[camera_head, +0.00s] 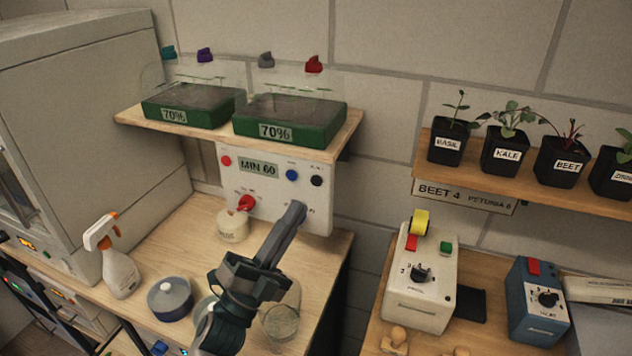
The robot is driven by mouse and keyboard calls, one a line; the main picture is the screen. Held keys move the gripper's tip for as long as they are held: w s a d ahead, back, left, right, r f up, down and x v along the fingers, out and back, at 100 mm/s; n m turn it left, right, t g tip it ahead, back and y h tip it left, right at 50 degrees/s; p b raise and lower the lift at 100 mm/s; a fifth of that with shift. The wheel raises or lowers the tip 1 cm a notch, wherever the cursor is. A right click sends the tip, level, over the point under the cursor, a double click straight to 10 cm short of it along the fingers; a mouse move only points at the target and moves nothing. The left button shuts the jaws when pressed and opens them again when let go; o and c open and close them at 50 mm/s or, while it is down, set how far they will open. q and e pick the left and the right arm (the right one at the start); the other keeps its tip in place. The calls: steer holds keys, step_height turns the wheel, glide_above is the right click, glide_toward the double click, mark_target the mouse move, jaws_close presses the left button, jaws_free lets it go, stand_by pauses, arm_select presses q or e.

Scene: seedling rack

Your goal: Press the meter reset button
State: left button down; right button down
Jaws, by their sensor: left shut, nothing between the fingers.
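A white wall panel (263,215) under the shelf has a display (258,168) reading "MIN 60". It carries a red button (226,161), a blue button (292,174), a black button (317,180) and a red knob or lever (245,202) lower left. Their small labels are too blurred to read, so I cannot tell which one is the reset button. My left gripper (298,210) is shut and empty, its fingers pointing up in front of the panel's lower right, below the blue and black buttons. It hides part of that corner; contact cannot be told. My right gripper is not in view.
Two green seedling trays (188,105) (290,121) stand on the shelf above. A spray bottle (120,268), a grey lidded pot (170,299), a cream jar (232,227) and a glass (281,322) stand near my arm. A cream dial box (422,280) and a blue one (537,300) are right.

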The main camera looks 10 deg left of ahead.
arm_select(q)
steer(key=shift+w+d+b, duration=0.15)
steer(key=shift+w+d, duration=0.05)
steer(key=shift+w, duration=0.75)
steer(key=shift+w+d+b, duration=0.1)
steer(key=shift+w+d, duration=0.05)
steer(key=shift+w, duration=0.75)
steer(key=shift+w+d+b, duration=0.15)
steer(key=shift+w+d, duration=0.05)
steer(key=shift+w, duration=0.75)
steer(key=shift+w+d, duration=0.15)
steer(key=shift+w, duration=0.6)
stand_by(0.8)
steer(key=shift+s, duration=0.15)
steer(key=shift+s+a, duration=0.2)
steer(key=shift+s, duration=0.4)
steer(key=shift+s, duration=0.1)
steer(key=s, duration=0.2)
steer(key=s+a, duration=0.1)
steer(key=s, duration=0.1)
steer(key=shift+s+p, duration=0.3)
steer(key=shift+s, duration=0.1)
stand_by(0.9)
